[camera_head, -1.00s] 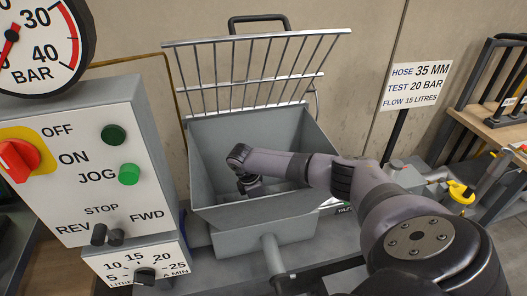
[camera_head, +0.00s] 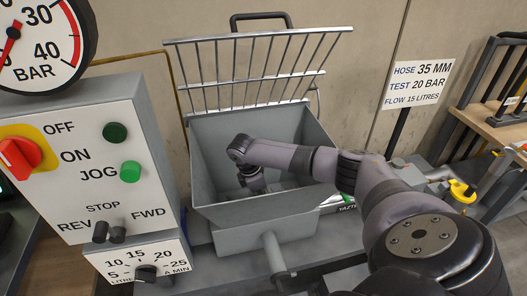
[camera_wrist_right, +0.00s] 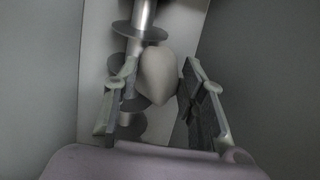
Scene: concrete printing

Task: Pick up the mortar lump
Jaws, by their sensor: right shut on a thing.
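The mortar lump (camera_wrist_right: 158,74) is pale grey and rounded, tapering towards the bottom of the right wrist view. My right gripper (camera_wrist_right: 157,84) has one finger on each side of it and is shut on it. In the head view my right arm reaches into the grey hopper (camera_head: 215,140), with the right gripper (camera_head: 254,183) pointing down inside. The lump is not distinguishable there, hidden by the arm and the hopper's front wall. Beyond the lump in the wrist view is a metal auger (camera_wrist_right: 140,32) with round flights. My left gripper is not in view.
A barred grate (camera_head: 262,70) stands raised at the hopper's back edge. A control box (camera_head: 105,165) with knobs and a pressure gauge (camera_head: 40,45) is close on the left. The hopper walls enclose the gripper. A sign (camera_head: 418,84) and a bench (camera_head: 492,130) are at right.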

